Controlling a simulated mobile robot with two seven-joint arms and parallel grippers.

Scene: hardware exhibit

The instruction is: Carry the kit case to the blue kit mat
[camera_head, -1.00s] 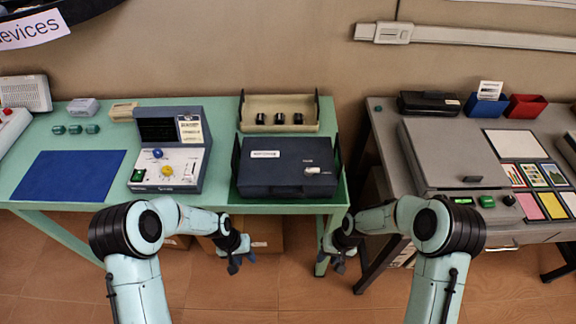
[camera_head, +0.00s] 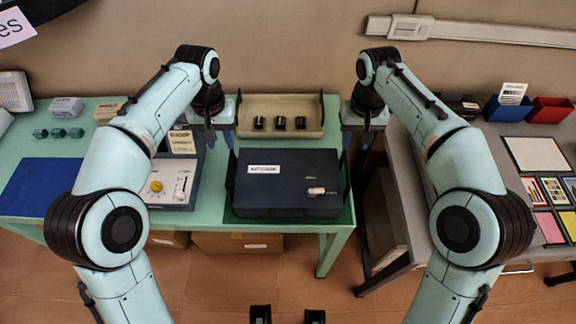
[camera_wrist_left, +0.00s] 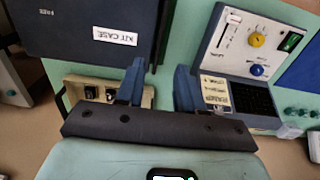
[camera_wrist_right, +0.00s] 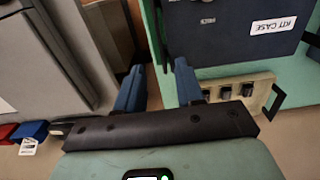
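The dark navy kit case (camera_head: 285,207) lies on a green mat on the green table, with upright black side handles. Its label also shows in the left wrist view (camera_wrist_left: 60,30), and the case shows in the right wrist view (camera_wrist_right: 220,40). The blue kit mat (camera_head: 38,185) lies bare at the table's left, partly behind my left arm. My left gripper (camera_head: 210,138) is above the case's left back corner; its fingers (camera_wrist_left: 158,82) are apart and empty. My right gripper (camera_head: 367,127) is beyond the case's right back corner; its fingers (camera_wrist_right: 158,82) are apart and empty.
A control device (camera_head: 178,185) with yellow and blue knobs stands between case and mat. A beige tray (camera_head: 282,131) with black parts is behind the case. A grey table (camera_head: 405,215) stands to the right across a gap.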

